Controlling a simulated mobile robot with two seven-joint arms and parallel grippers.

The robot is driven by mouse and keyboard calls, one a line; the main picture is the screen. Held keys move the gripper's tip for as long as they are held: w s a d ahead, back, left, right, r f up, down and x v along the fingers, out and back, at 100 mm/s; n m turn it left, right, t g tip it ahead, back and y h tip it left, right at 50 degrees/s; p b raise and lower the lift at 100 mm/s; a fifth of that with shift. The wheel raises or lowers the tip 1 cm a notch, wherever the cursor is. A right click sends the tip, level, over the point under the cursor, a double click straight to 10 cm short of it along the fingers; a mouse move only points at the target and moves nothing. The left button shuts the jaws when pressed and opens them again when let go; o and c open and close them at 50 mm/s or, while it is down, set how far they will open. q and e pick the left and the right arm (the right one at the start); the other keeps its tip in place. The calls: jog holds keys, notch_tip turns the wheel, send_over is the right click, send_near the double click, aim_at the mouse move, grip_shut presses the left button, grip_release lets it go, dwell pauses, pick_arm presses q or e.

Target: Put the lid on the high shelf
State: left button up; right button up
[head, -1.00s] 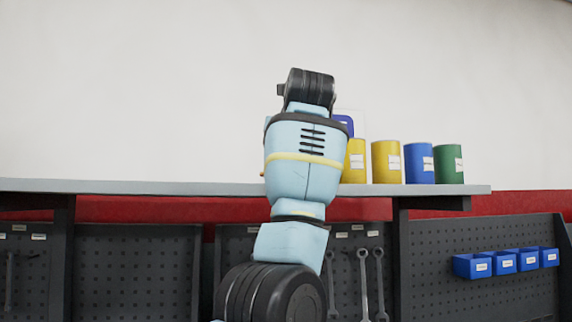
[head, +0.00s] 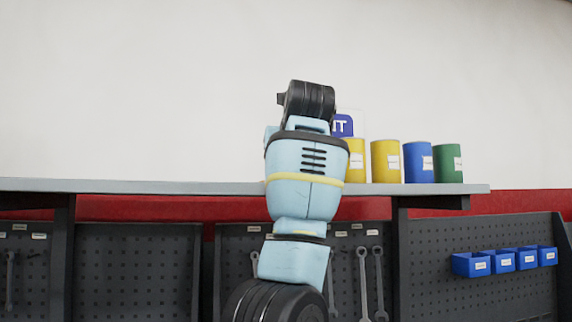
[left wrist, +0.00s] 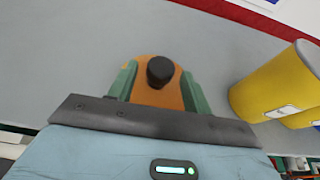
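The orange lid (left wrist: 150,97) with a black knob shows in the left wrist view, over the grey shelf top. My left gripper (left wrist: 160,80) has its green fingers against both sides of the lid and appears shut on it. I cannot tell whether the lid touches the shelf. The high shelf (head: 150,187) runs across the head view. There my own arm hides the left gripper and the lid. My right gripper is in neither view.
A yellow canister (left wrist: 275,85) stands close to the right of the gripper. In the head view a yellow canister (head: 385,162), a blue one (head: 418,163) and a green one (head: 448,164) stand on the shelf. A blue-and-white sign (head: 343,125) is behind. The shelf's left part is clear.

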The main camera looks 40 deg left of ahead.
pick_arm(q)
jog(key=shift+r, duration=0.15)
jog(key=shift+s+d+r, duration=0.1)
jog(key=shift+d, duration=0.15)
jog(key=v, duration=1.1)
jog(key=shift+s, duration=0.15)
